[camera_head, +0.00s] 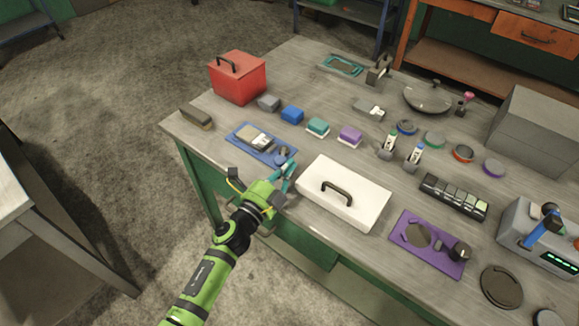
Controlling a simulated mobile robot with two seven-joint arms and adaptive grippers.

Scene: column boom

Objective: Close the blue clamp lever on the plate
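A blue plate (245,132) lies near the front left edge of the table, with a grey block (257,140) and a small dark round part (281,153) on it. The clamp lever is too small to make out clearly there, so I cannot tell its position. My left gripper (285,177) reaches in from below, with its teal fingertips just in front of the plate's near right corner, beside the white box. The fingertips look close together, but whether they are open or shut is unclear. I cannot tell if they touch anything. My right gripper is out of view.
A white box with a black handle (360,210) stands close right of my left gripper. A red box (238,80) stands behind the plate. A purple plate (400,237) and a grey machine with a blue-handled lever (520,227) are at the right. Small blocks line the table's middle.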

